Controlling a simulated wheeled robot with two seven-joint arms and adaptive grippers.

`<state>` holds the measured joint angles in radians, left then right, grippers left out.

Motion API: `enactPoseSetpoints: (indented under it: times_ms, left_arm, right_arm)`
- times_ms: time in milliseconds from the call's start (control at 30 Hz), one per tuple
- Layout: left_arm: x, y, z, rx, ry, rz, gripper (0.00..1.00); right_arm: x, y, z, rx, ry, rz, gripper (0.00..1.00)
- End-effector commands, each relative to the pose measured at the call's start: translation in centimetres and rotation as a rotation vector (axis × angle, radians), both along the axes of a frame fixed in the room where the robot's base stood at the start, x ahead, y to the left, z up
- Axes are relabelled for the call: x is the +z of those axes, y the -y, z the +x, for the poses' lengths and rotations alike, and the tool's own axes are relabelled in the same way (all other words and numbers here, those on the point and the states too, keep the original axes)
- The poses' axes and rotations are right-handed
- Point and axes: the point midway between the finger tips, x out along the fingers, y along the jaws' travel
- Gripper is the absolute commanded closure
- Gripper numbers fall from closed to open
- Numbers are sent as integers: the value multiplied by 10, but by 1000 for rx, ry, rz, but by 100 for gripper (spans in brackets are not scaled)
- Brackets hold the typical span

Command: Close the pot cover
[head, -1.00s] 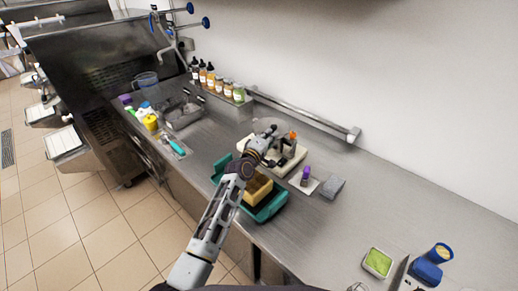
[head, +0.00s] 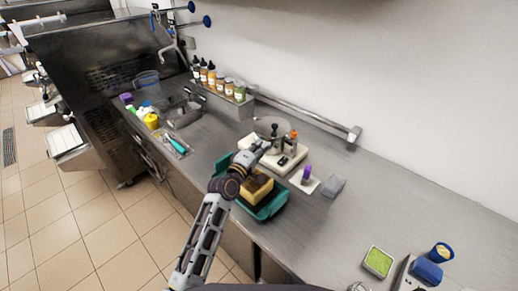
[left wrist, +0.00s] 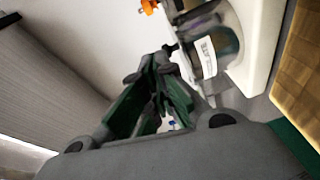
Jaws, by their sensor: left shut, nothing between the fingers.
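The grey round pot (head: 284,123) stands on a white base (head: 292,166) in the middle of the counter. A grey disc with a dark knob shows at its top; I cannot tell how the cover sits. In the left wrist view, a dark, glossy pot side with a white label (left wrist: 207,57) shows right of the fingertips. My left gripper (head: 259,147) is shut and empty, at the near left side of the pot. In the left wrist view its fingers (left wrist: 166,53) meet close beside the pot; contact is unclear. My right gripper is out of view.
A teal tray (head: 276,207) holding a yellow block (head: 258,187) lies under my left forearm. A purple-capped item (head: 307,172) and grey block (head: 333,186) stand right. Bottles (head: 204,72) line the back shelf.

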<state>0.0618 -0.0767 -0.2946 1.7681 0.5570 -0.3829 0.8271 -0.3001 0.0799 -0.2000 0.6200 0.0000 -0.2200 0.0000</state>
Motion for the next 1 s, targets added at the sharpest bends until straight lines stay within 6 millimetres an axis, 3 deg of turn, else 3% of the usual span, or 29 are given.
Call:
enactPoseSetpoints:
  times_ms: [300,1000]
  left_arm:
    - [0,-6,-10,0,0,0,100]
    - [0,-6,-10,0,0,0,100]
  right_arm:
    - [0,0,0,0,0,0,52]
    - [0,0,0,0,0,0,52]
